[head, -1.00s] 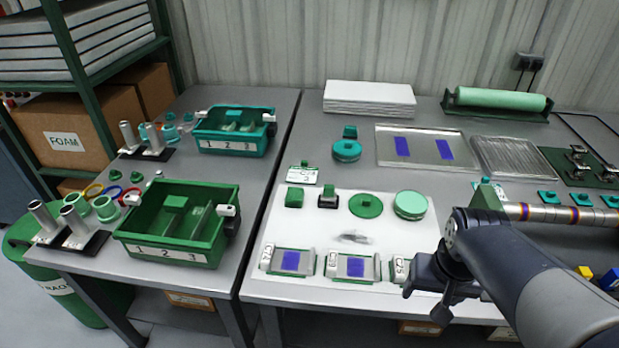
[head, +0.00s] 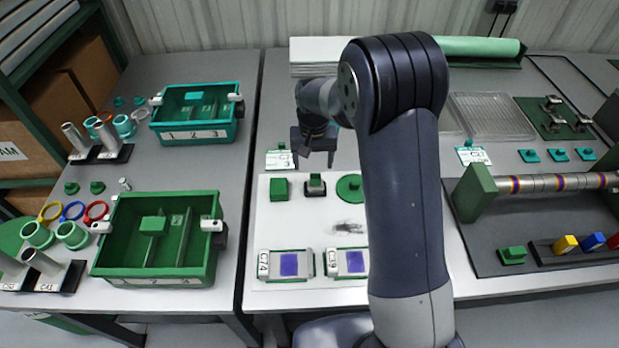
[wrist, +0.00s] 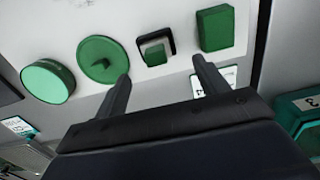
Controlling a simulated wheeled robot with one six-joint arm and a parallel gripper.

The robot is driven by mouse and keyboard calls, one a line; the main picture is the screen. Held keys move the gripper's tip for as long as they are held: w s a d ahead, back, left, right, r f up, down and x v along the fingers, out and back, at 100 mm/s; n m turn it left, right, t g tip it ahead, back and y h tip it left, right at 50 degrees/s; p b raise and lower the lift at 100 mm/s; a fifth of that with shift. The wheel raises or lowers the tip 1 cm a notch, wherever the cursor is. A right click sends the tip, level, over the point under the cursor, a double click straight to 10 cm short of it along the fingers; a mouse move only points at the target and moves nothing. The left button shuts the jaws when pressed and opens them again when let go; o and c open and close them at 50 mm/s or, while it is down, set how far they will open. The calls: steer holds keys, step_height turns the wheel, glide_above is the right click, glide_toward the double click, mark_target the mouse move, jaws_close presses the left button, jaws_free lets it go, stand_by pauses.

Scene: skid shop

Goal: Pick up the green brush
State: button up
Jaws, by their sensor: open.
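Several green pieces lie in a row on a white mat (head: 300,220). They are a plain green block (head: 279,188), a small green-topped piece with a black base (head: 315,186), and a green disc with a raised grip (head: 350,187). The black-based piece looks most like the brush, but I cannot be sure. In the wrist view, this piece (wrist: 155,50) lies just beyond the fingertips, between the green block (wrist: 215,28) and the disc (wrist: 98,58). My gripper (head: 316,156) is open and empty above the mat's far edge; it also shows in the wrist view (wrist: 161,70).
A label stand (head: 281,158) stands close behind the green block. Two plates with blue squares (head: 289,264) lie at the mat's front. A green bin (head: 150,240) stands on the left table. My arm hides the mat's right side.

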mark_target(316, 176)
step_height(316, 176, down, 3)
steer(key=shift+f, duration=0.2)
steer(key=shift+w+d+f+p, duration=0.1)
steer(key=shift+f+p, duration=0.1)
steer(key=shift+f, duration=0.7)
steer(key=shift+d+f+p, duration=0.15)
steer(key=shift+f, duration=0.7)
steer(key=shift+w+d+f+p, duration=0.1)
steer(key=shift+f+p, duration=0.1)
steer(key=shift+f, duration=0.7)
steer(key=c, duration=1.1)
